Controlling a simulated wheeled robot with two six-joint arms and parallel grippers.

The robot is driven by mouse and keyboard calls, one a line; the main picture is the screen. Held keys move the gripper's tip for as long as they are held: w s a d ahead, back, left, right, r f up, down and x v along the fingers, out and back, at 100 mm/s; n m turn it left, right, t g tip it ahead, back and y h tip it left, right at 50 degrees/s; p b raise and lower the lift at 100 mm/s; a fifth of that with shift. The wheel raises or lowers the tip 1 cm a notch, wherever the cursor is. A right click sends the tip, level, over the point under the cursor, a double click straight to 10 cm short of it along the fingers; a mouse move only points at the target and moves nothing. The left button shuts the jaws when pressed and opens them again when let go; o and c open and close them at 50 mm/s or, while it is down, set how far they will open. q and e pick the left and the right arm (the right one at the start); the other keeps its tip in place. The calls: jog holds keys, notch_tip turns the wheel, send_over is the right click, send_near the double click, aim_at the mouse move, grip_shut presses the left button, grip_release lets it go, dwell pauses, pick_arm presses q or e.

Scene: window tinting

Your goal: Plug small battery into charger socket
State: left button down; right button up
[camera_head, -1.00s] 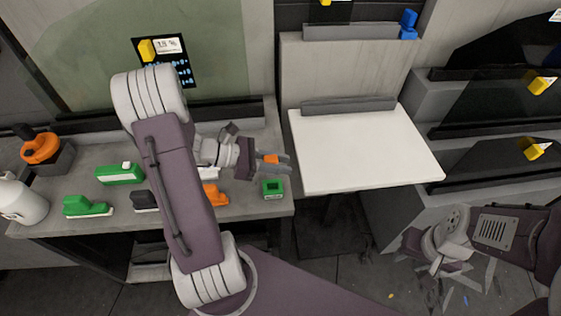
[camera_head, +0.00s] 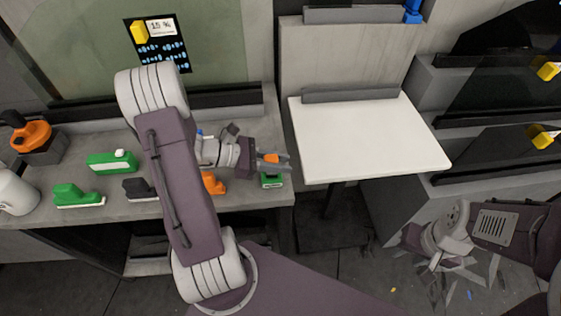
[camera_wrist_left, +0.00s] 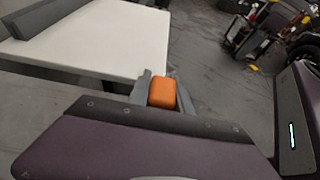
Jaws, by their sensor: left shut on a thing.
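The small orange battery (camera_head: 271,158) is between the fingers of my left gripper (camera_head: 284,163), which is shut on it. In the left wrist view the battery (camera_wrist_left: 162,94) shows as an orange block between the grey fingers (camera_wrist_left: 162,92). The green charger socket (camera_head: 272,181) is a small square box near the right end of the grey bench. In the head view my left gripper overlaps the socket's far edge, apparently above it, and hides part of its top. My right gripper (camera_head: 445,258) is low at the right, far from the socket; its fingers are unclear.
Green tools (camera_head: 112,162), an orange-topped tool (camera_head: 33,135) and a white bottle (camera_head: 14,192) stand on the bench (camera_head: 240,197). An orange item (camera_head: 213,184) lies left of the socket, partly behind my arm. A bare white table (camera_head: 365,140) stands to the right.

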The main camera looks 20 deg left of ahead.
aim_at(281, 175)
pick_arm(q)
jog(key=shift+p, duration=0.45)
dwell(1.1)
jog(key=shift+f+b, duration=1.45)
jog(key=shift+f, duration=0.45)
jog(key=shift+s+d+f, duration=0.15)
jog(key=shift+d+f, duration=0.05)
jog(key=shift+f, duration=0.1)
jog(key=c, duration=1.1)
grip_release()
jog(key=shift+f+b, duration=0.1)
jog(key=shift+b, duration=0.2)
